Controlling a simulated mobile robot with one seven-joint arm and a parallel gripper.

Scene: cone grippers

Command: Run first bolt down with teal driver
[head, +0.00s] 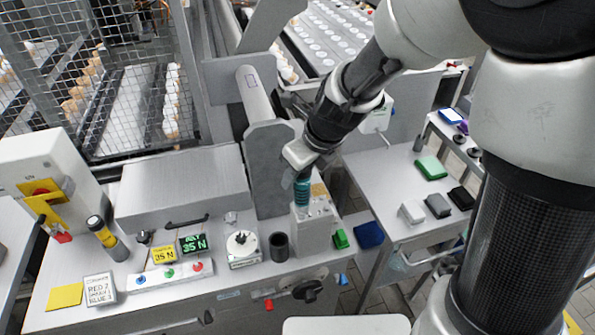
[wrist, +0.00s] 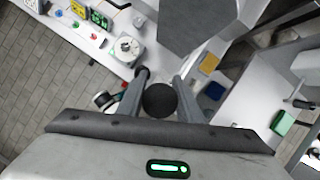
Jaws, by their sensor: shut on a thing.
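The teal driver (head: 302,191) stands upright below my gripper (head: 301,166) in the head view. My gripper is shut on its upper part. In the wrist view, the driver's dark round top (wrist: 160,99) sits between the two fingers of my gripper (wrist: 161,82). The driver's lower end is at the top of a grey block (head: 312,235), at its left side. Small bolt-like pieces (head: 322,207) show on the block's top to the right of the driver. The driver's tip and any bolt under it are hidden, so I cannot tell whether they touch.
A dark cup (head: 279,247) and a white dial gauge (head: 242,248) stand left of the block. Green (head: 341,238) and blue (head: 369,235) pieces lie to the right. A grey upright post (head: 270,165) stands close behind the driver.

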